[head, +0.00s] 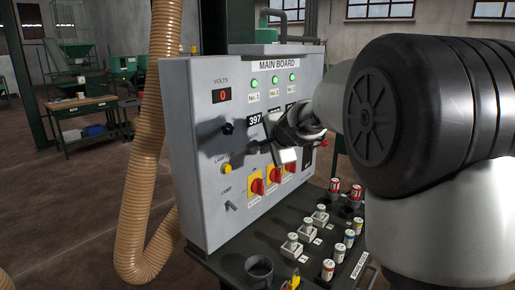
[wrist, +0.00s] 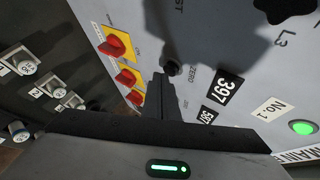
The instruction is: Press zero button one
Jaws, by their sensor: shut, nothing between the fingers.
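The grey main board (head: 205,165) stands upright in front of me. In the wrist view, a small round black button (wrist: 173,68) sits on it beside the printed word ZERO, near the 397 display (wrist: 226,87). My gripper (wrist: 161,78) is shut and empty, its dark narrow fingers pointing at the panel. Their tips appear just below and left of the button in the picture; whether they touch it I cannot tell. In the head view, my gripper (head: 264,145) is in front of the board, below the 397 display (head: 254,120), and hides the button area.
Red rotary switches on yellow plates (head: 257,187) project from the board's lower part; they also show in the wrist view (wrist: 115,45). Green lamps (head: 254,84) sit above. A ribbed hose (head: 145,185) hangs left.

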